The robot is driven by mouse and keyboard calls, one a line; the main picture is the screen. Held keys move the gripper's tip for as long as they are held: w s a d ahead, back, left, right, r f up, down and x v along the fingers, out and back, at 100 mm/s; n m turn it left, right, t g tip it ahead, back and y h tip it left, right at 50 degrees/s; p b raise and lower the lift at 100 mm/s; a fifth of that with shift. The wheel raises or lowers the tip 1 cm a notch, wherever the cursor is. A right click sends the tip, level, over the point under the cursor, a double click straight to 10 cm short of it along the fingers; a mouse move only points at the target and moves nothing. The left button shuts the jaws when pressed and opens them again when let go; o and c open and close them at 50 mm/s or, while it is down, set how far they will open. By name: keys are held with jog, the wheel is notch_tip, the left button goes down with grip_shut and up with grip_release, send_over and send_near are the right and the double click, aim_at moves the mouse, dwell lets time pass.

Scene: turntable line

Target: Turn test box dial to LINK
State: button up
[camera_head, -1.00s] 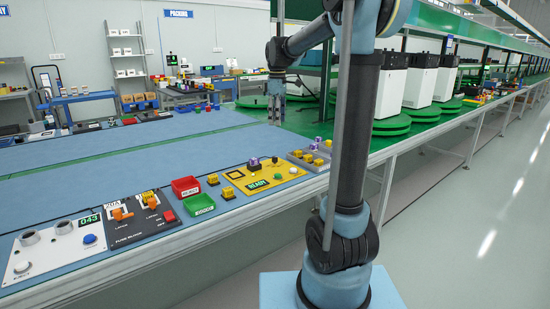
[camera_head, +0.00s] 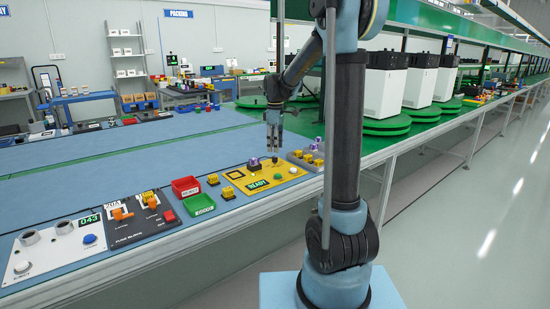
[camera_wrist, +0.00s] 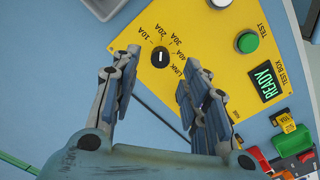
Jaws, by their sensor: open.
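The yellow test box (camera_head: 266,180) lies flat on the blue bench in the head view, and its panel (camera_wrist: 215,50) fills the upper middle of the wrist view. Its black dial (camera_wrist: 160,57) has a white mark standing roughly vertical in the picture, in line with the 20A label. The labels run from 10A through 20A, 30A and 40A to LINK, which is at the dial's lower right. My gripper (camera_wrist: 163,59) is open and empty, with one finger on each side of the dial in the picture. In the head view my gripper (camera_head: 274,148) points down over the box's far side. Contact is not visible.
The test box has a green button (camera_wrist: 246,42), a white button and a READY display (camera_wrist: 265,82). A red bin (camera_head: 186,187) and green bin (camera_head: 201,205) stand to its left. A grey tray (camera_head: 308,161) sits at its right.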

aim_at(275, 160)
jog(key=shift+f, duration=2.7)
grip_shut()
